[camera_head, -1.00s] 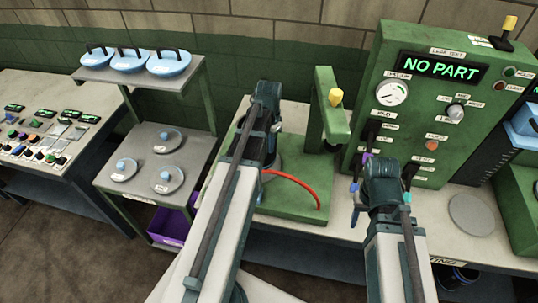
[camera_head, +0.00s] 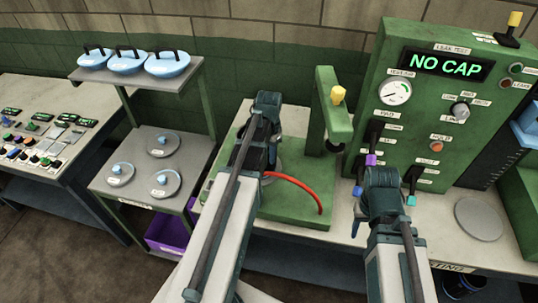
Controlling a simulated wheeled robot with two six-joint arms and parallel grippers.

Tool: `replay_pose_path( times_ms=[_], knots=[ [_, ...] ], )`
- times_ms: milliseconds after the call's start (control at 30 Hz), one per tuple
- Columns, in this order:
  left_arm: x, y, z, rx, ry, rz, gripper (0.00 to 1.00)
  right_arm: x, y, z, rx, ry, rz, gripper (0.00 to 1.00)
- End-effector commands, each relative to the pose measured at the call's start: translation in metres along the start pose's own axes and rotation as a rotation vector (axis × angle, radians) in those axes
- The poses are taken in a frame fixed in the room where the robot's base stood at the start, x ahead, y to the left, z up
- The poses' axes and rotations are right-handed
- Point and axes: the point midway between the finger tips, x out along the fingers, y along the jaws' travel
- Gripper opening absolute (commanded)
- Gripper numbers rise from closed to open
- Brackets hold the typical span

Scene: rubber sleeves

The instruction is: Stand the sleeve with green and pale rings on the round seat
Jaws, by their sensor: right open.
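The sleeve with green and pale rings cannot be made out; my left arm covers the place where it could be. The round seat (camera_head: 290,168) is a grey disc on the green fixture base (camera_head: 300,208), mostly hidden behind my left wrist. My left gripper (camera_head: 264,150) is over the seat, pointing down and away, with its fingertips hidden. I cannot tell whether it holds anything. My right gripper (camera_head: 382,205) is open in front of the leak test panel (camera_head: 447,110), its fingers mostly hidden by its wrist. The panel display (camera_head: 446,66) reads NO CAP.
A green post with a yellow-tipped arm (camera_head: 335,110) rises behind the seat. A red hose (camera_head: 300,185) curves over the base. A grey disc (camera_head: 479,218) lies on the bench at right. A shelf stand (camera_head: 150,190) with lidded dishes is at left.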

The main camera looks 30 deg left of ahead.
Motion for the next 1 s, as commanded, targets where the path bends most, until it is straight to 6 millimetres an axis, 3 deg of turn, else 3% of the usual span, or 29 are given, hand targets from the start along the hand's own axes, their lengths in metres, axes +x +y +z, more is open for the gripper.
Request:
replay_pose_path(
  times_ms=[567, 1000],
  knots=[
    [-0.009, 0.0, 0.0, 0.0, 0.0, 0.0, 0.4, -0.009, 0.001, 0.001, 0.002, 0.0, 0.0, 0.5],
    [-0.065, 0.0, 0.0, 0.0, 0.0, 0.0, 0.4, -0.064, 0.006, 0.004, 0.011, 0.0, -0.002, 0.5]
  ],
)
